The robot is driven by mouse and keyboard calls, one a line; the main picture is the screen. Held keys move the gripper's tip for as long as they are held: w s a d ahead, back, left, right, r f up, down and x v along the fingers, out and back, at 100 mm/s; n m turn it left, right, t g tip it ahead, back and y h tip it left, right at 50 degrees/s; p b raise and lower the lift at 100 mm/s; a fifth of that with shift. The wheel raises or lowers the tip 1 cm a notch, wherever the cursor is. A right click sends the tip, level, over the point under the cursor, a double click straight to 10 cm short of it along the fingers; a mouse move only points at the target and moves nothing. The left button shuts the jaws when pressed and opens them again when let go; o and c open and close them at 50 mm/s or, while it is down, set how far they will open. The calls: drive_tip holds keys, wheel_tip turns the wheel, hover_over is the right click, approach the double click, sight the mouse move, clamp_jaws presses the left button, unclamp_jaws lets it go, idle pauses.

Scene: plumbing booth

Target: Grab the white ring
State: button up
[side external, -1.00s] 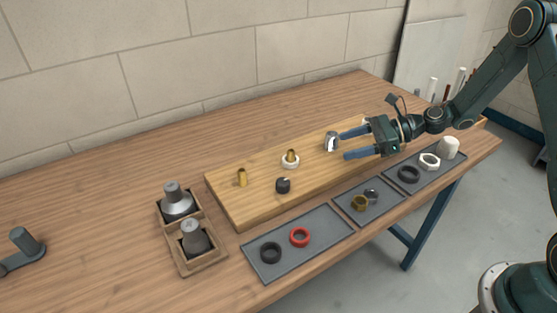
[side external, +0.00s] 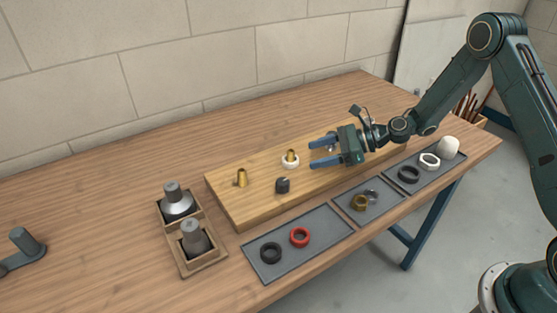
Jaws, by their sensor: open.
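A white ring (side external: 290,164) sits around the base of an upright brass fitting (side external: 291,154) on the wooden board (side external: 245,210). Another white ring, with a nut-like outline (side external: 437,164), lies in the right grey tray. My gripper (side external: 312,155) is open, its two blue fingers pointing left just above the board. The fingertips are a little right of the ring on the brass fitting, with nothing between them. A silver fitting (side external: 331,149) is mostly hidden behind my gripper. I cannot tell the exact height of the fingers over the board.
A brass fitting (side external: 242,178) and a dark fitting (side external: 282,185) stand on the board. Grey trays in front hold a black ring (side external: 270,252), a red ring (side external: 300,237), brass and dark parts, and a white cap (side external: 448,147). A wooden holder (side external: 186,262) with two grey-topped parts stands left.

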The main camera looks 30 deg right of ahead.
sight(298, 159)
drive_tip(key=shift+x, duration=2.65)
drive_tip(key=shift+r, duration=0.15)
drive_tip(key=c, duration=1)
